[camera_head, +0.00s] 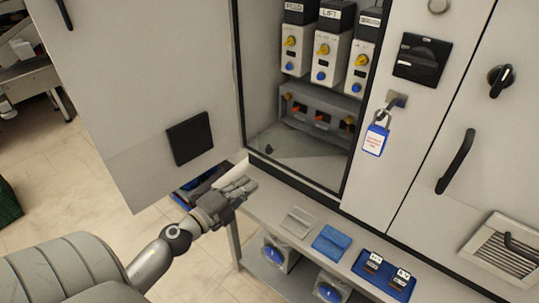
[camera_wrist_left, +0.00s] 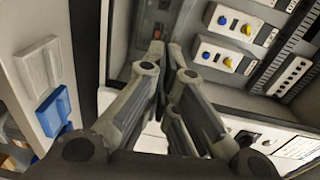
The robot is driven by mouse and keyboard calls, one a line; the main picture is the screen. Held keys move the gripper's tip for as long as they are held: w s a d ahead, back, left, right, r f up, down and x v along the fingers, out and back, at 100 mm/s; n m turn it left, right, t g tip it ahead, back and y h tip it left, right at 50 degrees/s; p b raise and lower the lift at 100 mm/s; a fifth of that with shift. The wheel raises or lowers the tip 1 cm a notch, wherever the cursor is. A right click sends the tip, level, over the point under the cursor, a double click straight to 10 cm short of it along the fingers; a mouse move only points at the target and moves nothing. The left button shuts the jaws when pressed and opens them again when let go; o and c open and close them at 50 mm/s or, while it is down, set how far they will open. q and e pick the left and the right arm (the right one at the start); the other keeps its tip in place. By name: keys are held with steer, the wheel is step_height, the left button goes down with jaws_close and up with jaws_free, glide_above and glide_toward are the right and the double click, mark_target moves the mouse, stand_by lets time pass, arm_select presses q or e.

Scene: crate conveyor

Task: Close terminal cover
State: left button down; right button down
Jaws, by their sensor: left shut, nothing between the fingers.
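The terminal box (camera_head: 318,108) is a grey housing low inside the open cabinet, with orange and brass-coloured parts exposed along its front. I cannot clearly tell its cover apart from the housing or the grey surface below it. My left gripper (camera_head: 246,187) is outside the cabinet, at the near left end of the shelf and below left of the terminal box, not touching the box. In the left wrist view my left gripper (camera_wrist_left: 167,50) is shut and empty, and its fingers hide part of the cabinet interior. My right gripper is not in view.
The cabinet door (camera_head: 140,90) stands open at left. Breaker modules (camera_head: 323,60) hang above the box. A padlock with a blue tag (camera_head: 375,140) hangs at right.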

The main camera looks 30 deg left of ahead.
mark_target(265, 134)
arm_select(q)
steer(key=w+a+p, duration=0.1)
steer(key=w, duration=1.2)
steer(key=shift+a+f, duration=0.2)
steer(key=shift+f, duration=0.2)
steer(key=w+a+b, duration=0.2)
steer(key=w, duration=0.1)
steer(key=w+a+m+h+b, duration=0.1)
steer(key=w+a+b, duration=0.2)
steer(key=w+a+h+b, duration=0.1)
steer(key=w+a+b, duration=0.1)
steer(key=w+a, duration=0.1)
steer(key=shift+w+g+b, duration=0.1)
steer(key=shift+g+b, duration=0.2)
steer(key=shift+b, duration=0.1)
steer(key=shift+d, duration=0.1)
steer(key=shift+r, duration=0.1)
